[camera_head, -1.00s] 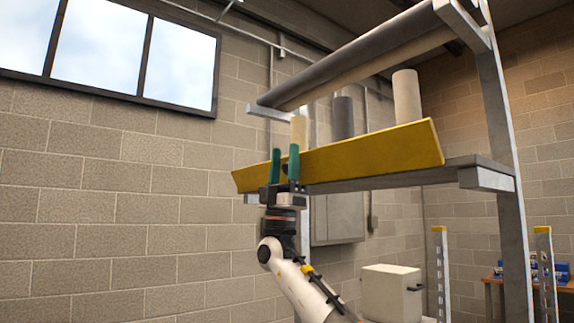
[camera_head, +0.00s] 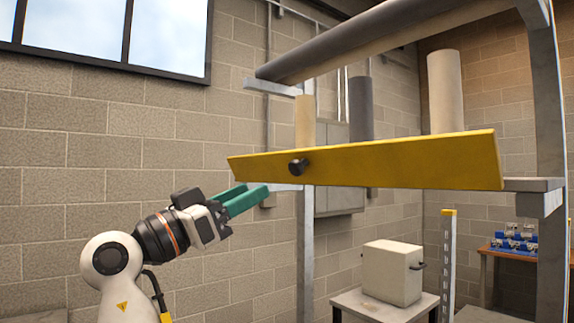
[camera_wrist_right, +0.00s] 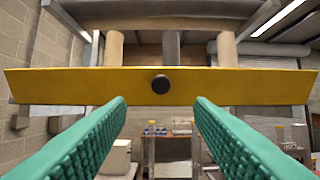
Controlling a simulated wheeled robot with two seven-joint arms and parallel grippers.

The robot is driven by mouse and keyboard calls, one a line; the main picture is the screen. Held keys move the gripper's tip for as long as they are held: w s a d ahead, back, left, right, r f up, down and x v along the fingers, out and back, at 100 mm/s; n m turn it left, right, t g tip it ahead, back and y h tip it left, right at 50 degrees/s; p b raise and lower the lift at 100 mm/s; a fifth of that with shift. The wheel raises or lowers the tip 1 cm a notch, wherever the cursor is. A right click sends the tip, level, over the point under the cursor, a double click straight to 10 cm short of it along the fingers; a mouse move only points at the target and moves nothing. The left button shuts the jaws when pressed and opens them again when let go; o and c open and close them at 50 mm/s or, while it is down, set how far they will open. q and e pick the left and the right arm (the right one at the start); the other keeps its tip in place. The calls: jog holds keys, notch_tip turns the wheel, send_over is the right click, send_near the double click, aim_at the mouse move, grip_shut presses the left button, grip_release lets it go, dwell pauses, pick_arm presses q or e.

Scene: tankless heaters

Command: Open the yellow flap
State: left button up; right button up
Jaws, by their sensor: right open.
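The yellow flap (camera_head: 400,162) is a long board across the front of a raised shelf, with a round black knob (camera_head: 298,167) on its face. My right gripper (camera_head: 243,198) has green fingers, is open and empty, and sits below and left of the knob, apart from it in the head view. In the right wrist view the yellow flap (camera_wrist_right: 230,86) spans the picture, and the black knob (camera_wrist_right: 160,85) lies centred beyond and between the tips of the two spread fingers (camera_wrist_right: 158,104). My left gripper is not in view.
Several upright rolls, such as a beige one (camera_head: 445,92), stand behind the flap. A grey horizontal pipe (camera_head: 400,45) runs above, and a metal post (camera_head: 305,240) stands below. A cream box (camera_head: 392,272) sits on a stand. A brick wall (camera_head: 60,200) is at left.

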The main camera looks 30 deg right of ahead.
aim_at(293, 170)
jog(key=p+x, duration=0.2)
jog(key=x, duration=0.7)
jog(key=shift+d+r+p, duration=0.1)
jog(key=shift+r+p, duration=0.05)
jog(key=shift+p, duration=0.25)
jog(key=shift+d, duration=0.35)
grip_shut()
